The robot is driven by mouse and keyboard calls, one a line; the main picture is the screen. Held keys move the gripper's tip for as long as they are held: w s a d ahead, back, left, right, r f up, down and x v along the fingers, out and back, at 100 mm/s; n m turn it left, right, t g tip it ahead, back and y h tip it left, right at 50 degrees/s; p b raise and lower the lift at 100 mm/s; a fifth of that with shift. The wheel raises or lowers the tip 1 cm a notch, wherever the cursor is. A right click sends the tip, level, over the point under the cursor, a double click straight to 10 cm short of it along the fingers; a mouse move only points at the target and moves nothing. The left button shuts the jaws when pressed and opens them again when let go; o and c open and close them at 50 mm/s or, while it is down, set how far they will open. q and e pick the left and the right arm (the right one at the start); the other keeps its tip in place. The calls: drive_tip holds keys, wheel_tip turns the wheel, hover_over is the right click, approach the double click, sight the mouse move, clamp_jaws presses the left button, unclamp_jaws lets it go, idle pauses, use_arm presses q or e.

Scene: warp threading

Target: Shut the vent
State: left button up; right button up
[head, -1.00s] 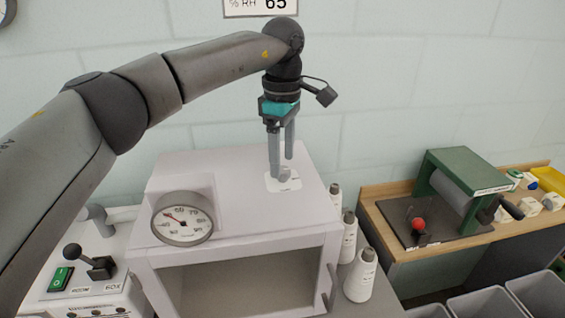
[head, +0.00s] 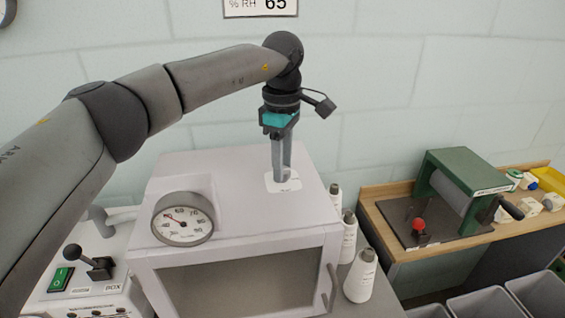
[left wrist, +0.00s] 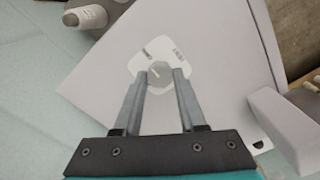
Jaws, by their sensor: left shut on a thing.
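The vent is a small grey knob (left wrist: 158,71) on a white label plate (left wrist: 160,50) on top of the pale box (head: 235,205). The label plate also shows in the head view (head: 288,185). My left gripper (left wrist: 161,73) points down onto the knob, with one finger on each side, and is shut on it. In the head view my left gripper (head: 281,178) hides most of the knob. The small print on the plate is too blurred to read. My right gripper is not in view.
A round dial (head: 182,219) stands at the box's front left. White thread cones (head: 361,276) stand along its right side. A control panel with a lever (head: 88,262) is at left. A green roller machine (head: 460,190) is on a wooden bench at right.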

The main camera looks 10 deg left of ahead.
use_arm(q)
clamp_jaws()
drive_tip(key=shift+n, duration=0.3)
drive_tip(key=n+p, duration=0.1)
drive_tip(key=n, duration=1.1)
drive_tip(key=shift+p, duration=0.4)
drive_tip(key=n, duration=0.5)
drive_tip(key=shift+n, duration=0.3)
drive_tip(key=o, duration=0.9)
unclamp_jaws()
